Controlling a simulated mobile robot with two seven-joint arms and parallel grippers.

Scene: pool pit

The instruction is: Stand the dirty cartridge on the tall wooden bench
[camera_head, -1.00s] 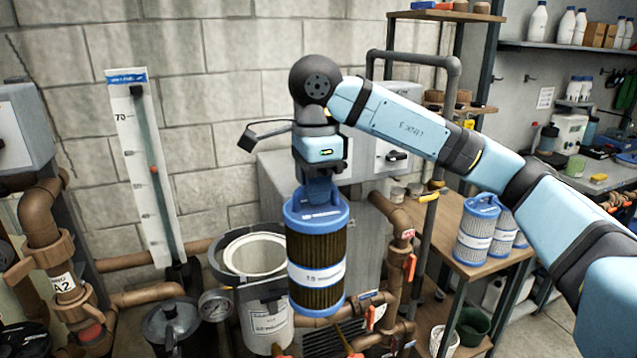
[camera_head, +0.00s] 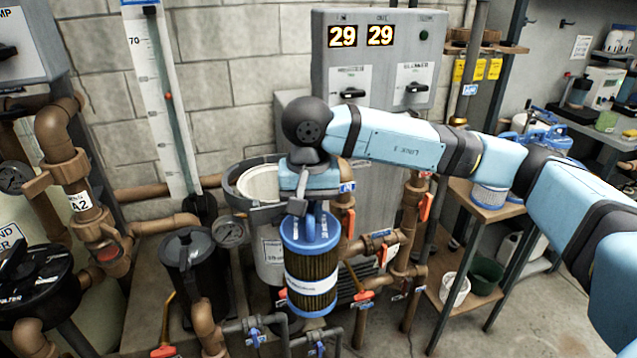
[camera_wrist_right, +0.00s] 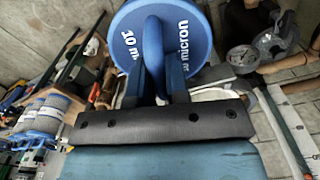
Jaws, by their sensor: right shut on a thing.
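The dirty cartridge (camera_head: 311,268) has brown pleats, blue end caps and a white label band. It hangs upright in the air in front of the open filter housing (camera_head: 268,255). My right gripper (camera_head: 309,207) is shut on its top handle. The right wrist view shows the blue top cap (camera_wrist_right: 190,30), marked "micron", with the handle between the fingers. The wooden bench (camera_head: 480,212) stands to the right of the cartridge, partly behind my right arm. A white-pleated cartridge (camera_head: 490,196) with a blue top stands on it. My left gripper is not in view.
A grey control box (camera_head: 380,75) showing two 29s stands behind my arm. Brown pipes with orange valve handles (camera_head: 425,207) lie between cartridge and bench. A white bucket (camera_head: 455,290) and a green bucket (camera_head: 486,275) sit on the bench's lower shelf. A gauge (camera_head: 228,232) is at left.

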